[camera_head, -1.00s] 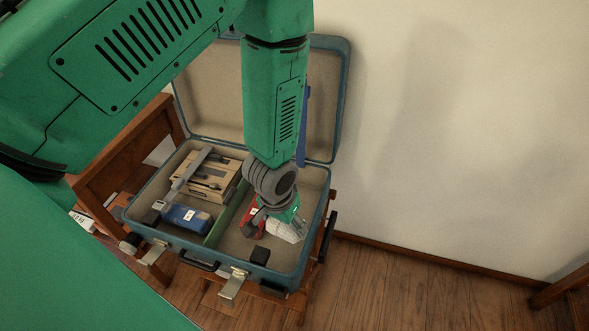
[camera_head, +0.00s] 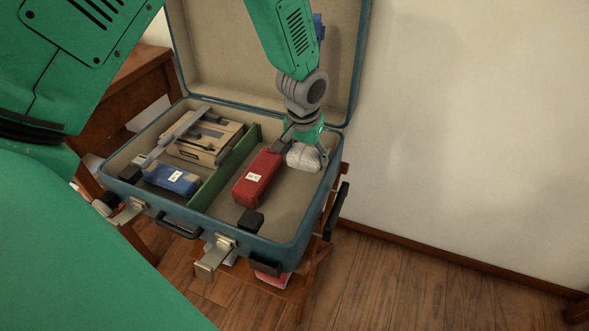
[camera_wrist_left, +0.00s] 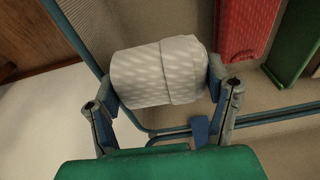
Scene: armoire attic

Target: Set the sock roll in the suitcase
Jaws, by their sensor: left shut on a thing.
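The pale grey-white sock roll (camera_head: 302,157) is between the fingers of my left gripper (camera_head: 305,151), toward the back right corner of the open blue suitcase (camera_head: 278,253). In the left wrist view the roll (camera_wrist_left: 152,75) lies crosswise, with a finger at each end. The left gripper (camera_wrist_left: 162,82) is shut on it. The roll is behind and right of a red labelled pack (camera_head: 258,177), in the right compartment's area. I cannot tell whether it touches the suitcase floor.
A green divider (camera_head: 222,171) splits the suitcase. Its left side holds a wooden box (camera_head: 207,139) and a blue labelled pack (camera_head: 172,179). A small black block (camera_head: 250,220) sits near the front. Bare floor shows in the right compartment's front right. The lid (camera_head: 345,70) stands open behind.

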